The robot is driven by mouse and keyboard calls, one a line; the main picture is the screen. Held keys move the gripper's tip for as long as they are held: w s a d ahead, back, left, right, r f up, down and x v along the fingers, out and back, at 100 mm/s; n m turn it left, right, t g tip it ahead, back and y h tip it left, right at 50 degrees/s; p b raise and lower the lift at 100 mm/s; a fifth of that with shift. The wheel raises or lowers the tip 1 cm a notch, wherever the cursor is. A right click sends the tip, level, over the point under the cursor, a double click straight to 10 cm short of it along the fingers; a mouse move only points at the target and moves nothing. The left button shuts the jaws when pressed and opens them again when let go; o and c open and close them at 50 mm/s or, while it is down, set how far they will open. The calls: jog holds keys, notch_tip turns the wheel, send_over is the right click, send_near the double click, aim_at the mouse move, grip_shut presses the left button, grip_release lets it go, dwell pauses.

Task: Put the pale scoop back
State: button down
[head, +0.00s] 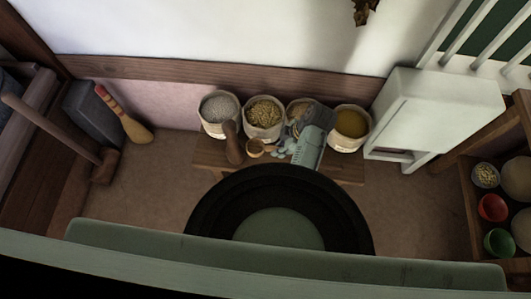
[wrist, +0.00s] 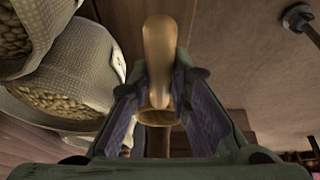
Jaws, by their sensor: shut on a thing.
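The pale scoop (wrist: 160,45) is tan and wood-like, and shows upright between the fingers in the wrist view. A round hollow rim shows at its lower end. My gripper (wrist: 163,88) is shut on it, one finger on each side. In the head view my gripper (head: 275,148) is over the low wooden bench, in front of the sacks. A small tan round piece (head: 255,148) shows at its fingertips, likely part of the scoop. My arm hides part of the third sack (head: 300,108).
The bench (head: 208,157) bears open sacks of grey grain (head: 219,108), tan grain (head: 263,114) and yellow meal (head: 351,124). A brown rounded wooden thing (head: 234,146) stands left of my gripper. A white cabinet (head: 420,112) stands right; bowls (head: 492,207) sit on a shelf.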

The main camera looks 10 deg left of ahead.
notch_tip(320, 180, down, 9)
jog(key=shift+s+r, duration=0.1)
jog(key=shift+s, duration=0.05)
dwell(0.4)
jog(key=c, duration=1.5)
grip_release()
